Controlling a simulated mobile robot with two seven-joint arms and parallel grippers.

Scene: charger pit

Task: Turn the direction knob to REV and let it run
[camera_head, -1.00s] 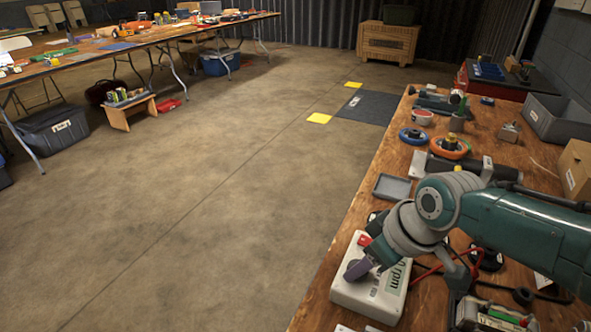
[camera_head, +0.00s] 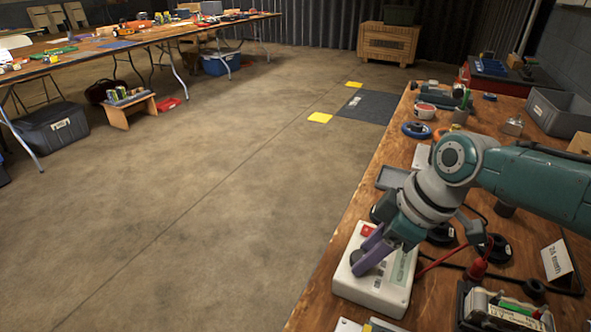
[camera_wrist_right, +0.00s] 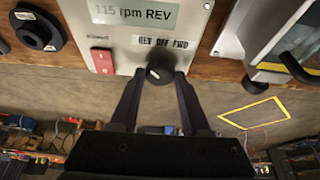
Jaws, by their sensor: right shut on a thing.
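The white control box (camera_head: 384,291) lies near the left edge of the wooden bench. In the right wrist view, its display (camera_wrist_right: 134,14) reads "115 rpm REV", and a label strip (camera_wrist_right: 165,41) reads "REV OFF FWD". The black direction knob (camera_wrist_right: 160,73) sits below the strip. My right gripper (camera_wrist_right: 159,84) is shut on the knob, one finger on each side. In the head view, the purple fingers of my right gripper (camera_head: 362,258) reach down to the box and mostly hide the knob. My left gripper is not in view.
Black round pieces, a red cable (camera_head: 440,262) and a white card (camera_head: 557,259) lie right of the box.

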